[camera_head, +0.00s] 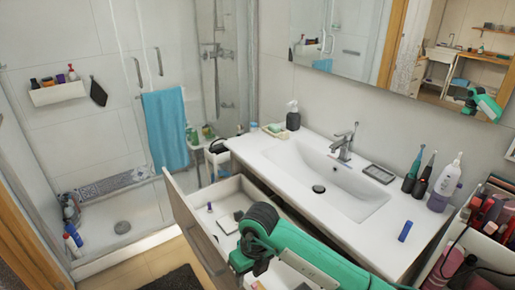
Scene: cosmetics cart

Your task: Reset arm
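My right arm, green and black, comes in from the bottom right and reaches over the open drawer (201,243) under the sink counter. My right gripper (260,267) is at the end of this arm, partly hidden by the green links, and its fingers do not show clearly. I see nothing held in it. My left gripper is not in view. Part of a green arm also shows in the mirror at the top right.
A white sink (325,180) with a faucet (344,146) is set in the counter. Toothbrushes (413,172), a white bottle (446,180) and a blue tube (405,231) stand or lie on its right. A cart of cosmetics (490,225) is at the right edge. A shower with a blue towel (166,130) is at left.

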